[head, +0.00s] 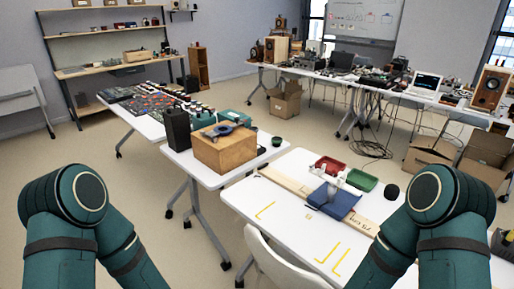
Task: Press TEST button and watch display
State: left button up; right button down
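I cannot make out a TEST button or its display at this size. A blue block-like item (333,201) sits on the white table at the front right, with small white pieces standing at its back edge. A wooden box (224,150) with a blue ring-shaped item (219,130) on top stands on the middle table. An open laptop (425,84) is on the far right table, too small to read. My two teal arms show at the lower left and lower right; neither gripper is in view.
Red (331,166) and green (361,180) trays and a dark round item (391,191) lie near the blue item. Yellow tape marks the front table (290,229). A white chair (282,262) stands at its near edge. Cardboard boxes (285,99) and cables (372,147) are on the floor.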

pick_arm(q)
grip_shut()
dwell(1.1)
